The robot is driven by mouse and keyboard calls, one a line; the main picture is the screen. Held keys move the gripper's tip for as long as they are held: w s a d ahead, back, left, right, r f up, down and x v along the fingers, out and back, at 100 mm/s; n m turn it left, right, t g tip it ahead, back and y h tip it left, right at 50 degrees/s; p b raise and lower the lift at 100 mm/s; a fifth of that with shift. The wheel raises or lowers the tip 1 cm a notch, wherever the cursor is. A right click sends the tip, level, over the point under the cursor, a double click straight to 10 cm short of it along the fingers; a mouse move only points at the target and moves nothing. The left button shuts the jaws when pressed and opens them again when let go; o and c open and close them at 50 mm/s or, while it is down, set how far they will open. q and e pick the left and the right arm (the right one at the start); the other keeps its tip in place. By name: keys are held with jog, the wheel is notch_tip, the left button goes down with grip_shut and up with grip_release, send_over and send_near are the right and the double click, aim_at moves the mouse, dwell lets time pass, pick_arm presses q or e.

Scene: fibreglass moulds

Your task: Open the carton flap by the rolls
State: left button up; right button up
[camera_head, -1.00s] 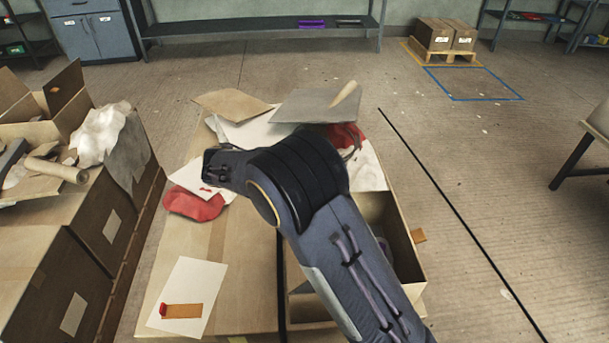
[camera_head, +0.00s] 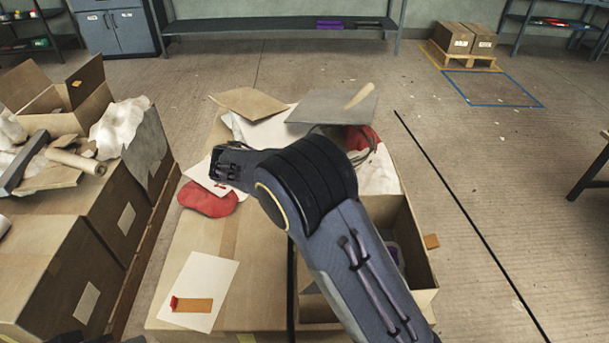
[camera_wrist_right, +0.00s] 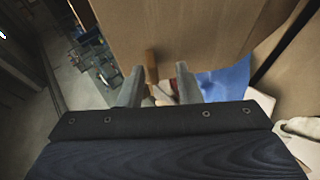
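A left-hand carton (camera_head: 84,95) has raised flaps, one with a small orange tab. Pale rolls (camera_head: 75,162) lie in front of it. My right arm (camera_head: 310,190) crosses the middle carton and hides part of it. In the right wrist view, my right gripper (camera_wrist_right: 158,85) is open, facing a brown cardboard panel (camera_wrist_right: 190,35). An orange-brown strip (camera_wrist_right: 151,66) shows between the fingers; contact is unclear.
A grey board (camera_head: 330,106), red cloth (camera_head: 207,199) and a white sheet (camera_head: 192,270) with an orange strip lie on the middle carton (camera_head: 255,250). A blue piece (camera_wrist_right: 225,80) shows in the wrist view. The floor (camera_head: 470,170) at right is largely clear.

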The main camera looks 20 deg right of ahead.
jog(key=shift+d, duration=0.15)
jog(key=v, duration=0.8)
jog(key=shift+d+p, duration=0.15)
jog(key=shift+p, duration=0.15)
